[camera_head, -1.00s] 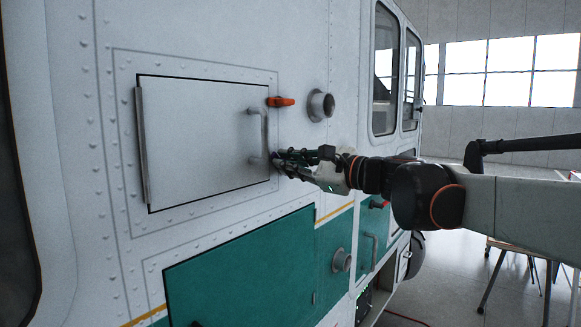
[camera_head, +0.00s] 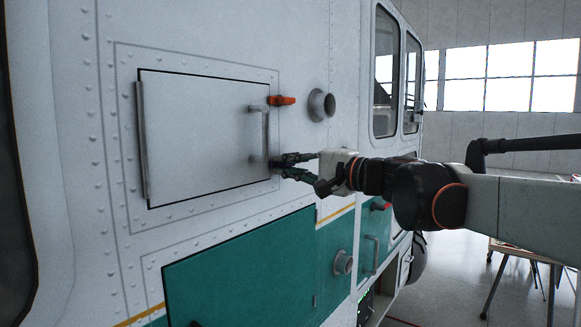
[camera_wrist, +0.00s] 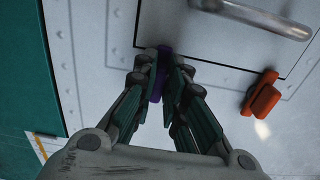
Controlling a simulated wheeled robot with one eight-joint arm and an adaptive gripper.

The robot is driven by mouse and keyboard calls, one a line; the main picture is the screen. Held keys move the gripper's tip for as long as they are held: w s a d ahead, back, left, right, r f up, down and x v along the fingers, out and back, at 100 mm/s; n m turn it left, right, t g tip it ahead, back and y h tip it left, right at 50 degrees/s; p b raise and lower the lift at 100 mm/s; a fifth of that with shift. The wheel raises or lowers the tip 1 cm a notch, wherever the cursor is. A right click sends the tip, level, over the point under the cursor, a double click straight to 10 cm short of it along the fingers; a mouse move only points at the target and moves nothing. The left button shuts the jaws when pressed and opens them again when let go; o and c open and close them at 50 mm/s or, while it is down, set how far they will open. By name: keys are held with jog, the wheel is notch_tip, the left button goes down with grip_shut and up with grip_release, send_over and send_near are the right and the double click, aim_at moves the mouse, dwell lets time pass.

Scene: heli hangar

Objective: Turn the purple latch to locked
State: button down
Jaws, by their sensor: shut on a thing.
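In the head view my gripper (camera_head: 277,166) reaches in from the right to the lower right corner of the grey panel door (camera_head: 200,135). The latch itself is hidden there by the fingers. The door lies flat in its frame.
An orange latch (camera_head: 281,101) sits at the door's upper right, also in the wrist view (camera_wrist: 262,95). A metal bar handle (camera_head: 265,130) stands out just beside my fingers. A round port (camera_head: 321,105) sticks out to the right. A teal panel (camera_head: 240,270) lies below.

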jog(key=shift+f+n, duration=0.1)
jog(key=shift+n, duration=0.2)
jog(key=c, duration=1.6)
grip_release()
jog(key=shift+c, duration=0.2)
jog(key=shift+s+d, duration=0.1)
jog(key=v, duration=0.7)
jog(key=shift+s, duration=0.15)
jog(key=shift+d, duration=0.1)
jog(key=s+f+n+g+h+b, duration=0.1)
jog(key=s+f+h+b, duration=0.2)
jog(key=f, duration=0.6)
jog(key=s+f+n+g+b, duration=0.1)
jog(key=s+f+b, duration=0.4)
jog(key=f, duration=0.5)
jog(key=s+d+f+n+h+b, duration=0.1)
jog(key=s+d+f+h+b, duration=0.2)
jog(key=f+b, duration=0.4)
jog(key=s+d+f+n+g+h+b, duration=0.1)
jog(key=s+d+f+h+b, duration=0.3)
jog(key=f, duration=2)
jog(key=s+d+f+n+h+b, duration=0.3)
jog(key=s+d+f+b, duration=0.4)
jog(key=f, duration=0.8)
jog(key=s+h+b, duration=0.1)
jog(key=s+b, duration=0.2)
jog(key=b, duration=0.2)
jog(key=shift+s+f+g, duration=0.25)
jog(key=shift+f+g, duration=0.1)
jog(key=shift+g, duration=0.05)
